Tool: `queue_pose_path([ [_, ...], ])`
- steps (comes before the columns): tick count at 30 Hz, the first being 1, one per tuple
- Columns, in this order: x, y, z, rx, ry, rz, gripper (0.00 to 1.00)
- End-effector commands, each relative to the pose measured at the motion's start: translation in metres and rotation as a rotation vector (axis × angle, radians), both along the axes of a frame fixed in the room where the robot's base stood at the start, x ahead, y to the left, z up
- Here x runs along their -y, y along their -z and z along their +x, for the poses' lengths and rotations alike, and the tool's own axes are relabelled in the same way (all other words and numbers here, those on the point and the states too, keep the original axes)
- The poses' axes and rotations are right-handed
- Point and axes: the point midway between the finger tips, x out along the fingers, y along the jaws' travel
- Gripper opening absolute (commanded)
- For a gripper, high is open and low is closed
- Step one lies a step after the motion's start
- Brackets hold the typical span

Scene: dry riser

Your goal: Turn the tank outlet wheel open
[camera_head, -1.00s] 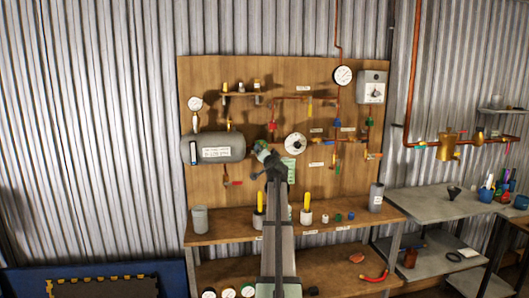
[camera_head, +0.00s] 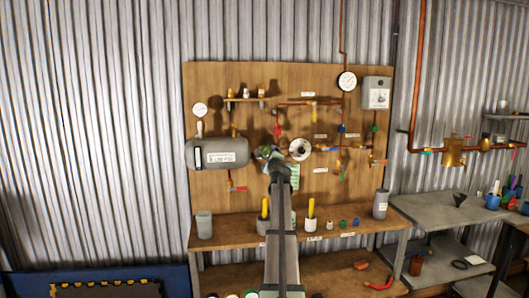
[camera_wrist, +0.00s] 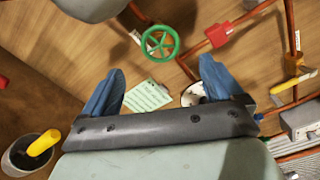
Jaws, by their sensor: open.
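The green outlet wheel (camera_wrist: 160,42) is a spoked ring on the board, at the upper middle of the wrist view. It stands beside the grey tank (camera_wrist: 92,6), beyond my fingertips and apart from them. My gripper (camera_wrist: 163,66) is open and empty, with blue fingers on either side and the wheel lying between their lines. In the head view the tank (camera_head: 220,153) hangs on the left of the board. My gripper (camera_head: 270,154) is just right of its end and largely covers that spot, so I cannot make out the wheel clearly there.
A green-white note (camera_wrist: 148,96) is on the board between my fingers. A white round disc (camera_head: 299,149) sits right of my gripper. Copper pipes (camera_wrist: 190,70) and a red fitting (camera_wrist: 219,34) are close by. The bench (camera_head: 235,234) below holds cups and small parts.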

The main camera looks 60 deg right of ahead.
Motion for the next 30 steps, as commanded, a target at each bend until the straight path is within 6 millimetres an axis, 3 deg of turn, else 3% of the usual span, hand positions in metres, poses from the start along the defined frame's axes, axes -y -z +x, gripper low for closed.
queue_pose_path([
  [6, 0.000, 0.000, 0.000, 0.156, 0.001, 0.155, 0.93],
  [16, 0.008, -0.001, 0.008, 0.195, 0.001, 0.194, 0.93],
  [30, 0.059, -0.001, 0.057, 0.193, 0.002, 0.193, 0.93],
])
